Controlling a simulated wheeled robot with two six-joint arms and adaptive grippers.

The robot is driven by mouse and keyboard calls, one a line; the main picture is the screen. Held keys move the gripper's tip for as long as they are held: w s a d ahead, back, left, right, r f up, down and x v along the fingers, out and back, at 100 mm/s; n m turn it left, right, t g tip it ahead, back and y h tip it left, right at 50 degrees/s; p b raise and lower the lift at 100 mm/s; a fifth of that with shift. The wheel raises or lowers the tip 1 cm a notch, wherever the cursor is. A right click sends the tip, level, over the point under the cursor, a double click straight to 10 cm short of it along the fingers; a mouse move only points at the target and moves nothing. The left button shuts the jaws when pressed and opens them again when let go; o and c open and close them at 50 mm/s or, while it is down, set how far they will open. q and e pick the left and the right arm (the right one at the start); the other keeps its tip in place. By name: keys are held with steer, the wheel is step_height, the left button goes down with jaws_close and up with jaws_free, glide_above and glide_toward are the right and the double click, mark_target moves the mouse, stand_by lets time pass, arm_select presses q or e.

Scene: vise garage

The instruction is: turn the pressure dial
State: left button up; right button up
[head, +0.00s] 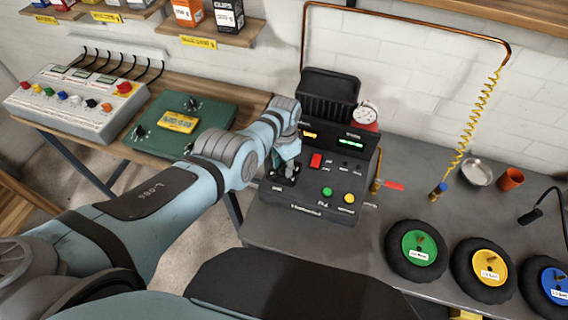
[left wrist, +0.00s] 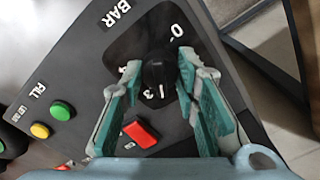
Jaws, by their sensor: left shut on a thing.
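The pressure dial (left wrist: 158,72) is a round black knob on a dark plate marked with numbers, under the label BAR. It sits on the black compressor box (head: 327,185) on the bench, and in the head view my left gripper mostly hides it. My left gripper (left wrist: 160,78) has its two teal fingers on either side of the knob and is shut on it. In the head view the left gripper (head: 285,168) reaches down onto the left part of the box's panel. My right gripper is not in view.
The box also has a red switch (head: 316,160), a green button (head: 327,191) and a yellow button (head: 349,198). A white gauge (head: 365,114) stands behind it. Wheels, including a green-hubbed one (head: 419,247), lie right. A coiled yellow hose (head: 470,130) hangs behind.

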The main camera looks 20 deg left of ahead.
mark_target(284, 165)
arm_select(q)
steer(key=o, duration=1.2)
steer(key=shift+c, duration=0.2)
steer(key=shift+w+r, duration=0.15)
steer(key=shift+r, duration=0.45)
step_height(284, 165, up, 11)
steer(key=shift+f, duration=0.15)
